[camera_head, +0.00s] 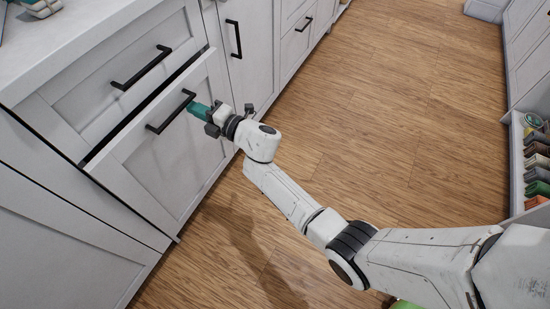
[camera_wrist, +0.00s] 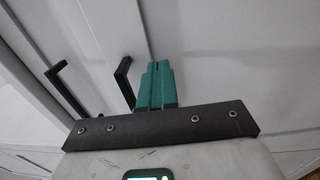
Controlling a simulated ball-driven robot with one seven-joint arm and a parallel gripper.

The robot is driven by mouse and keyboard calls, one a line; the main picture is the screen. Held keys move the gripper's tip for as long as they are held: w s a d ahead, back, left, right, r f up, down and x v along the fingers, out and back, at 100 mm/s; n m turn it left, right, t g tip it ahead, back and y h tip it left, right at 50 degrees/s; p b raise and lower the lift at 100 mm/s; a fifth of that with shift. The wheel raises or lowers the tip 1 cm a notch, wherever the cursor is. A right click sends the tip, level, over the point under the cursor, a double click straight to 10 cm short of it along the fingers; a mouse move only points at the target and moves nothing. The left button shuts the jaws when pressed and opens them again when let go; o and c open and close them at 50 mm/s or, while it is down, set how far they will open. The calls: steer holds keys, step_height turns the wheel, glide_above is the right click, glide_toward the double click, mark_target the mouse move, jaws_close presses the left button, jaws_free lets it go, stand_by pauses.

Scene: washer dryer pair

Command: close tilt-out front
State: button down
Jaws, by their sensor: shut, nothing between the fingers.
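The tilt-out front (camera_head: 163,166) is a white panel with a black bar handle (camera_head: 171,111), below a drawer. Its top edge leans out, leaving a dark gap (camera_head: 150,101) under the drawer. My gripper (camera_head: 193,107) has teal fingers, shut and empty, at the right end of that handle, close to the panel's upper right part. In the wrist view the gripper (camera_wrist: 158,75) points at the white panel (camera_wrist: 215,60), with the black handle (camera_wrist: 124,82) just left of the fingers. I cannot tell whether the fingertips touch the panel or handle.
A drawer with a black handle (camera_head: 142,67) sits above, under a white countertop (camera_head: 70,40). A cabinet door with a vertical handle (camera_head: 233,38) is to the right. An open shelf with several items (camera_head: 537,160) stands at the right edge.

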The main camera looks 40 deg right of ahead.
steer(key=shift+g, duration=0.4)
steer(key=x, duration=0.3)
steer(key=p+x, duration=0.1)
steer(key=shift+w+r, duration=0.2)
steer(key=shift+r, duration=0.1)
steer(key=shift+w+a+r, duration=0.1)
steer(key=shift+w+r, duration=0.1)
steer(key=shift+a, duration=0.2)
steer(key=shift+s+d, duration=0.15)
steer(key=shift+d, duration=0.1)
steer(key=shift+s+a+f+p, duration=0.1)
steer(key=shift+s+p, duration=0.05)
steer(key=shift+p, duration=0.25)
steer(key=p+v, duration=0.4)
steer(key=v, duration=0.7)
